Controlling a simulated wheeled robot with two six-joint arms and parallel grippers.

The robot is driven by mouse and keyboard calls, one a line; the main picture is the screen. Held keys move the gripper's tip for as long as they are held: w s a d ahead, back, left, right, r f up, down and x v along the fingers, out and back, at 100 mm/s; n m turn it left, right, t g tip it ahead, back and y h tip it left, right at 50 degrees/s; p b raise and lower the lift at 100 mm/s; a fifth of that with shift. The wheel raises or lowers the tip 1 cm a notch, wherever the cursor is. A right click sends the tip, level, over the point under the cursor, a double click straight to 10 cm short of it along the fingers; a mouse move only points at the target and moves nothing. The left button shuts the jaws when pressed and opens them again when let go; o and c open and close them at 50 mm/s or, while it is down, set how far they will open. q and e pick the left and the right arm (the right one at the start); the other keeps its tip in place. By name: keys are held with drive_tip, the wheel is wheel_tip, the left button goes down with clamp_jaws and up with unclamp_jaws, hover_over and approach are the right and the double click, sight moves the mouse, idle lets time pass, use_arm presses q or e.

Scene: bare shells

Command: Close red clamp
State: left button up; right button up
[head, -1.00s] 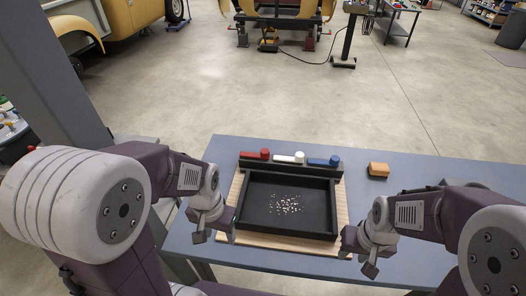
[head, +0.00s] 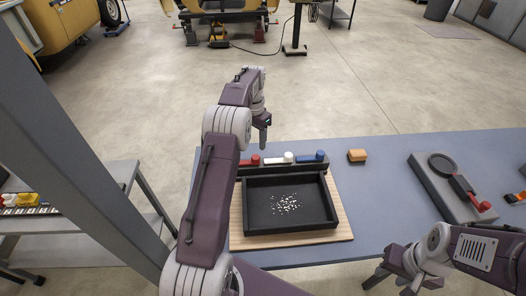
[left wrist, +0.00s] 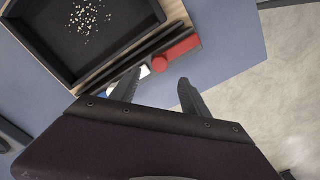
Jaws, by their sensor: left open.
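The red clamp (head: 252,160) is a flat red bar with a round knob, at the left end of the dark rail behind the black tray (head: 333,217). Its bar lies along the rail, and my left arm partly covers it in the head view. It also shows in the left wrist view (left wrist: 178,50), just beyond my fingers. My left gripper (head: 262,136) is open and empty, above and behind the clamp, pointing down. Its fingers (left wrist: 157,90) are apart in the left wrist view. My right gripper (head: 388,280) looks open and empty at the table's front right.
A white clamp (head: 283,158) and a blue clamp (head: 313,156) sit along the same rail. The tray holds small pale bits.

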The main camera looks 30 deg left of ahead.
sight(255, 157)
use_arm(q)
drive_tip(key=shift+w, duration=0.1)
wheel_tip(255, 157, down, 9)
drive_tip(key=shift+r, duration=0.1)
drive_tip(key=shift+c, duration=0.3)
clamp_jaws()
idle(1.3)
